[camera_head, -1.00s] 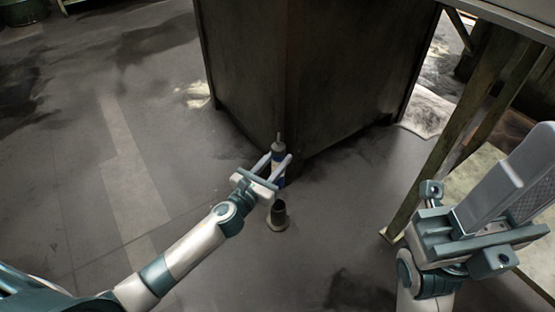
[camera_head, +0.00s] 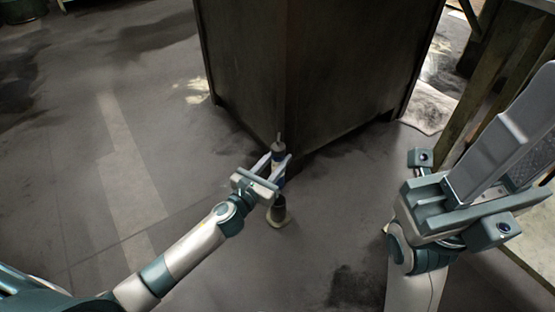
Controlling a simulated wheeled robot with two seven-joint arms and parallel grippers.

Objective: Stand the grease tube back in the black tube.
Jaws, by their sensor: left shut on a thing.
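My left gripper (camera_head: 270,168) is shut on the grease tube, near the dark cabinet's front corner. The grease tube (camera_head: 278,149) is upright, with a grey cap and thin nozzle on top and a blue and white body between the fingers. The black tube (camera_head: 277,209) stands on the floor on a pale round base, just below the gripper in the picture. The grease tube's lower end lines up with the black tube's top; the gripper partly hides this spot, and I cannot tell whether the tube is inside. My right gripper (camera_head: 510,150) is empty at the right, its fingers apart.
The tall dark cabinet (camera_head: 320,75) stands right behind the grease tube. A table with a wooden leg (camera_head: 500,75) is at the right, behind my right arm. The grey floor (camera_head: 120,170) is open to the left and in front.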

